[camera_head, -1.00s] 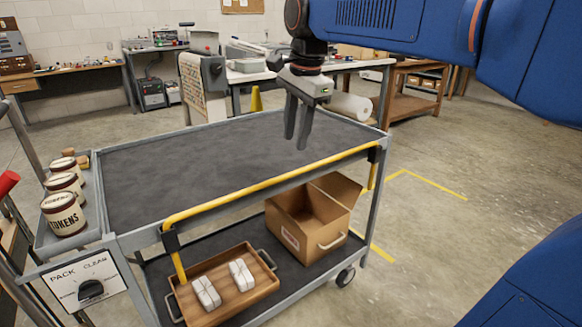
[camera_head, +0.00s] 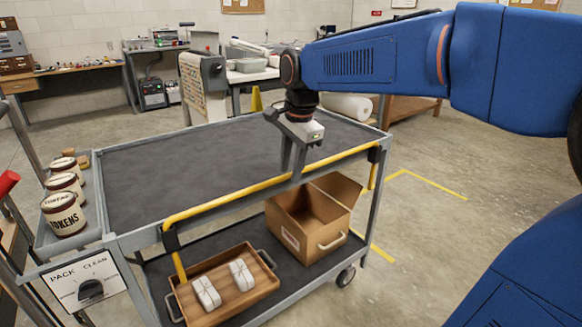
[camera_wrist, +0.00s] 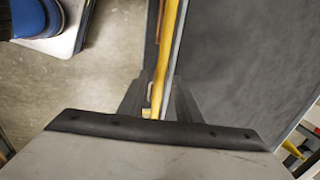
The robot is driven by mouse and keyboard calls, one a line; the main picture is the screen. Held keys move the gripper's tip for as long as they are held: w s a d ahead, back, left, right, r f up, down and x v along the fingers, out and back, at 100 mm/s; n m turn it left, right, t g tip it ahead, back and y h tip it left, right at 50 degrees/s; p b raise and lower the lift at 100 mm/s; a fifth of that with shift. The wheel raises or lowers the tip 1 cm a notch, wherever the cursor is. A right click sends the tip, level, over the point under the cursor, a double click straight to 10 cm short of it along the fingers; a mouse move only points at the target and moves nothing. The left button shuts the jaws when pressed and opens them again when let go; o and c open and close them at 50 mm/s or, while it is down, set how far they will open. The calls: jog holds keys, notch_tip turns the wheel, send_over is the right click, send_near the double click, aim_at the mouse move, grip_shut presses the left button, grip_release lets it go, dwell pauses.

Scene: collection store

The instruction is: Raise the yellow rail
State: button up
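The yellow rail (camera_head: 232,200) runs along the near long side of a grey cart, at the level of its top shelf. Its ends bend down at dark brackets on the cart's corners. My gripper (camera_head: 294,170) points down at the rail, right of its middle, with the fingertips at rail height. In the wrist view the rail (camera_wrist: 167,42) passes between the two fingers of my gripper (camera_wrist: 160,97). Gaps show beside the rail, so the fingers look open around it and not clamped. Exact contact is hard to tell.
The cart's top shelf (camera_head: 190,165) is bare. The lower shelf holds a wooden tray (camera_head: 222,298) with white wrapped bundles and an open cardboard box (camera_head: 300,228). Token tins (camera_head: 64,214) stand on a left side shelf above a PACK/CLEAN dial (camera_head: 90,290).

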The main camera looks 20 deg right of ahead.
grip_shut()
notch_tip(320, 180, up, 15)
jog(key=shift+f, duration=0.2)
grip_release()
jog(key=shift+r, duration=0.1)
jog(key=s+d+r, duration=0.1)
jog(key=s+r, duration=0.2)
jog(key=r, duration=1.3)
jog(key=shift+s+r, duration=0.15)
jog(key=shift+r, duration=0.25)
